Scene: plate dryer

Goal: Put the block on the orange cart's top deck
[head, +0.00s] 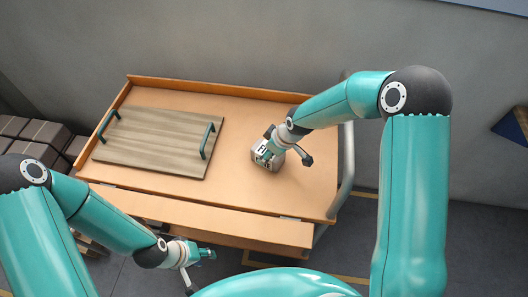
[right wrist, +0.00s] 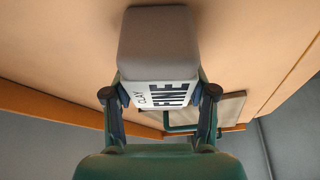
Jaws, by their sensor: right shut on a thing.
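The block (head: 264,154) is a light grey brick with a white label; "CLAY" and "FINE" read on it in the right wrist view (right wrist: 157,35). My right gripper (head: 287,148) is shut on it, with one finger on each side in the right wrist view (right wrist: 160,94). The block is over the right part of the orange cart's top deck (head: 240,195). I cannot tell whether it touches the deck. My left gripper (head: 199,268) is at the lower left, in front of the cart, its fingers apart and empty.
A wooden board with two teal handles (head: 155,140) lies on the deck's left part. The deck has a raised back rim (head: 215,86) and a grey push handle (head: 347,165) at right. Brown boxes (head: 35,130) are stacked at left. The deck is clear around the block.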

